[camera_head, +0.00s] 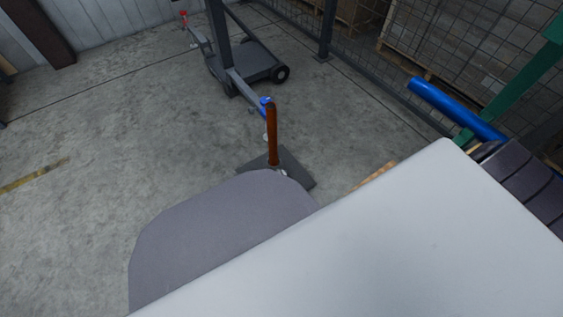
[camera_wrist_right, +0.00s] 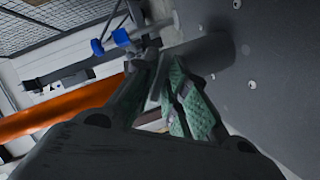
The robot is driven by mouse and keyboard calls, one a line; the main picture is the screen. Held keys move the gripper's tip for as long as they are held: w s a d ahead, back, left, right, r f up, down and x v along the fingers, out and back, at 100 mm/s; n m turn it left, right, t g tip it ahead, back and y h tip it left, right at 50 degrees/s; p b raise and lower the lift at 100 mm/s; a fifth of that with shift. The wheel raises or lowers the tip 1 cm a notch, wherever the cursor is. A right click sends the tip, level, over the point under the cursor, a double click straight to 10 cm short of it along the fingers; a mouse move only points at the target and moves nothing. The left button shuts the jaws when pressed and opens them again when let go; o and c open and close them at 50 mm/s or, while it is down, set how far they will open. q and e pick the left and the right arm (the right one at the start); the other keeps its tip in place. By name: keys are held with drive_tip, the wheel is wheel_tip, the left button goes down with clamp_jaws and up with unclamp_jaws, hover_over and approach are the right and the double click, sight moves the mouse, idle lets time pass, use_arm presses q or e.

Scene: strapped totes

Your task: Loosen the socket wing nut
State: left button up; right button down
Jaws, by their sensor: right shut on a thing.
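In the right wrist view, my right gripper (camera_wrist_right: 168,92) has green-padded fingers closed on a small grey piece, which appears to be the socket wing nut (camera_wrist_right: 155,88). The fingers hide most of it. A dark grey round socket tube (camera_wrist_right: 205,55) stands out from a grey plate (camera_wrist_right: 260,75) just beyond the fingertips. An orange-brown post (camera_wrist_right: 55,110) runs off to the left. In the head view, the brown post (camera_head: 271,135) stands upright on a dark base plate (camera_head: 298,176). The right fingertips and the wing nut are hidden there. My left gripper is not in view.
A wheeled grey stand (camera_head: 245,62) with a long bar stands beyond the post. A blue knob (camera_head: 265,101) is near the post top. At right are a blue roller (camera_head: 450,105) and a dark conveyor (camera_head: 520,175). The floor at left is clear.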

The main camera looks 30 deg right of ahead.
drive_tip(key=c, duration=1.6)
unclamp_jaws()
drive_tip(key=shift+m, duration=0.4)
